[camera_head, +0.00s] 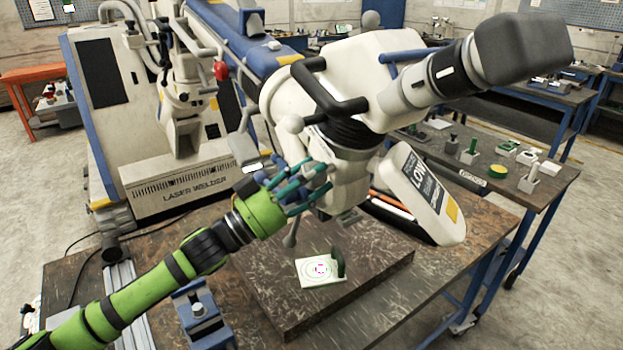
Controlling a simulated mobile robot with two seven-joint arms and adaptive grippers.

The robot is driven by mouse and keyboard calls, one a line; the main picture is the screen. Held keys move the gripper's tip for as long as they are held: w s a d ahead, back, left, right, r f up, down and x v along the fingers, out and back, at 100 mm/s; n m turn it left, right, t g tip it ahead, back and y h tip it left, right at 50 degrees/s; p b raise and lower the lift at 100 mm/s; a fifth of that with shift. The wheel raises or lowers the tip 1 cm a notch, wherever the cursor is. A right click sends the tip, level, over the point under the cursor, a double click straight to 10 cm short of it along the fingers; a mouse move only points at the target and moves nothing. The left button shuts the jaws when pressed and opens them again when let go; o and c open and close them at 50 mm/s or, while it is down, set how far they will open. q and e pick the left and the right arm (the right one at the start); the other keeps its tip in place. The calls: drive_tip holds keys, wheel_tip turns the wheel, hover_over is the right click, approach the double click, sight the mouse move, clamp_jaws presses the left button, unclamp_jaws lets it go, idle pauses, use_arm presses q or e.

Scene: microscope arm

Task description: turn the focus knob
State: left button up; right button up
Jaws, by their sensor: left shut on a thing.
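The white microscope head (345,75), with black handles and a dark grey eyepiece, hangs over the workbench. My left gripper (318,182), with teal fingers on a bright green arm, reaches in from the left and is at the lower left side of the head. Its fingers are closed around the focus knob there. The fingers cover most of the knob, so its outline and angle cannot be made out. My right gripper is not in view.
A dark square plate (375,262) on the bench bears a white target card (313,272) with a small dark green upright piece. A blue clamp (200,312) stands near my arm. The laser welder cabinet (165,190) is behind left; a side table (545,185) is right.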

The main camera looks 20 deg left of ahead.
use_arm(q)
drive_tip(key=m, duration=0.1)
drive_tip(key=r+m+g+h, duration=0.1)
drive_tip(key=m, duration=0.1)
drive_tip(key=shift+a+m, duration=0.15)
drive_tip(key=shift+m, duration=0.15)
drive_tip(key=shift+m+g+h, duration=0.6)
drive_tip(key=shift+m+g, duration=0.5)
drive_tip(key=shift+m, duration=1)
drive_tip(key=o, duration=1.1)
drive_tip(key=shift+c, duration=0.2)
drive_tip(key=shift+f, duration=0.1)
drive_tip(key=shift+f, duration=0.15)
drive_tip(key=v, duration=1.2)
drive_tip(key=shift+r, duration=0.2)
